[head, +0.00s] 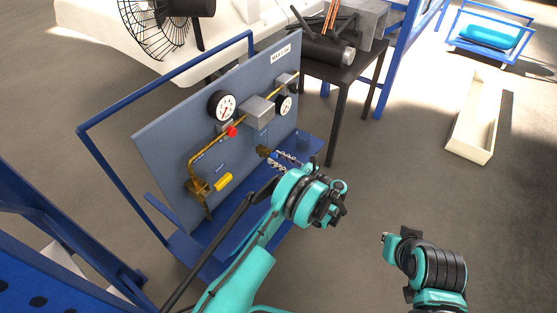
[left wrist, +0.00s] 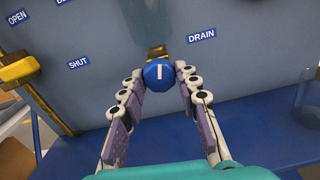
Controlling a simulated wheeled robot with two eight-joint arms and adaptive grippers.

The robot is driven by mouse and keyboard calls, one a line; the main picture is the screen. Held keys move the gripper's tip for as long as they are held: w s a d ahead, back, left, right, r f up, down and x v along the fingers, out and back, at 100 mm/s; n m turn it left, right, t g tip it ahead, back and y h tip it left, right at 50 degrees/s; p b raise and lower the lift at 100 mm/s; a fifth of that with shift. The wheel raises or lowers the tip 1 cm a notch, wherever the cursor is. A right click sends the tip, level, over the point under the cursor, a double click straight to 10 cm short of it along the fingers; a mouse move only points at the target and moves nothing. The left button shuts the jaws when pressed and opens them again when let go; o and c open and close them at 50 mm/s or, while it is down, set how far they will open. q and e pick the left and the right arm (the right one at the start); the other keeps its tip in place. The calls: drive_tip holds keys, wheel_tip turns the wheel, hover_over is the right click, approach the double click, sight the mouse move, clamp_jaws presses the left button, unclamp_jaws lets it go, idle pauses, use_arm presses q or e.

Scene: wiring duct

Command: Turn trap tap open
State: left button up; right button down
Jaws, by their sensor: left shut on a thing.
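A round blue knob (left wrist: 159,74) with a short white mark, upright in the left wrist view, sits on a brass fitting in front of the grey-blue panel (head: 165,150). A DRAIN label (left wrist: 201,35) is just right of it. My left gripper (left wrist: 158,80) is shut on this knob, one finger on each side. In the head view the same gripper (head: 277,157) reaches the lower right of the panel, beside the brass fitting (head: 263,150). My right arm shows at the lower right, but its gripper fingers cannot be made out.
A yellow handle (head: 223,182) on brass pipework is at the panel's lower left, near SHUT (left wrist: 78,62) and OPEN (left wrist: 17,17) labels. A red knob (head: 232,132) and gauges (head: 222,106) are higher. A blue ledge (left wrist: 250,145) runs below.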

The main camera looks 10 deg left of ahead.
use_arm(q)
drive_tip(key=m, duration=0.6)
drive_tip(key=shift+m, duration=0.3)
drive_tip(key=m, duration=0.5)
drive_tip(key=shift+m, duration=0.4)
drive_tip(key=o, duration=1.2)
drive_tip(key=shift+c, duration=0.2)
drive_tip(key=v, duration=1.2)
